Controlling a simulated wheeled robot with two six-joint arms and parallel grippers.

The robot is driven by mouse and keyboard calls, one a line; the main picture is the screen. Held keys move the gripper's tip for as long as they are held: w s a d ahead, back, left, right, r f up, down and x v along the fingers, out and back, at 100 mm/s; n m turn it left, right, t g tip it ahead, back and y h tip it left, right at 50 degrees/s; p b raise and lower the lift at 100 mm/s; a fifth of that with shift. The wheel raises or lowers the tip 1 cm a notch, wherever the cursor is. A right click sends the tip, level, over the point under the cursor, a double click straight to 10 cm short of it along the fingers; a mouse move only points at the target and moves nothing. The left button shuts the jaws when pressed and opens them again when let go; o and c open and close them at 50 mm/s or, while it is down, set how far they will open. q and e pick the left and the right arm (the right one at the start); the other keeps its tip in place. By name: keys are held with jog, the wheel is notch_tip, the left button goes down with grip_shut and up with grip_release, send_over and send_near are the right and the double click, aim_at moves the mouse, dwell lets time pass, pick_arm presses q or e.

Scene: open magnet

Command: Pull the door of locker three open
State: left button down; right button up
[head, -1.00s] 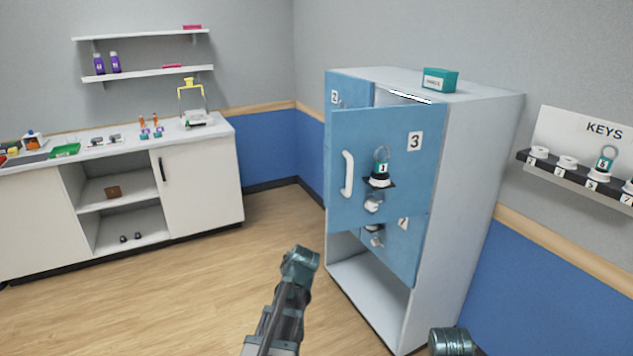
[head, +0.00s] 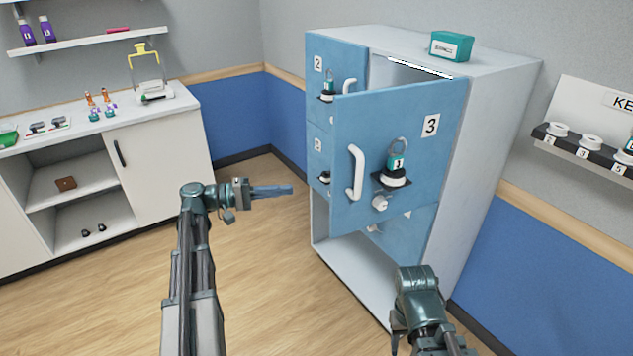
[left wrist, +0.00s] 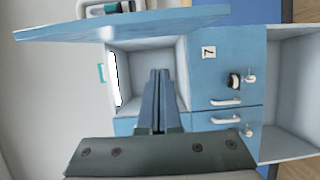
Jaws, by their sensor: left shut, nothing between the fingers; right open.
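The door of locker three (head: 385,115) is blue, labelled 3, and stands ajar in front of the locker bank. It has a white handle (head: 354,172) at its left side and a teal-labelled padlock (head: 396,165) on a small black shelf. My left gripper (head: 288,190) is shut and empty, left of the door and apart from it, pointing right. In the left wrist view its fingers (left wrist: 160,90) are together before an open compartment (left wrist: 140,65); the door also shows nearly edge-on at the top (left wrist: 120,25). My right arm is at the lower right; its fingers are hidden.
The door of locker two (head: 333,72) is closed, left of the open door. A teal box (head: 452,46) sits on the locker bank's top (head: 400,55). A key shelf (head: 590,152) is on the right wall. A white counter (head: 160,130) stands left. Open floor lies between.

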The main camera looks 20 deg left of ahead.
pick_arm(q)
jog(key=w+d, duration=0.2)
jog(key=d, duration=0.9)
jog(key=shift+r, duration=0.4)
jog(key=shift+d, duration=0.15)
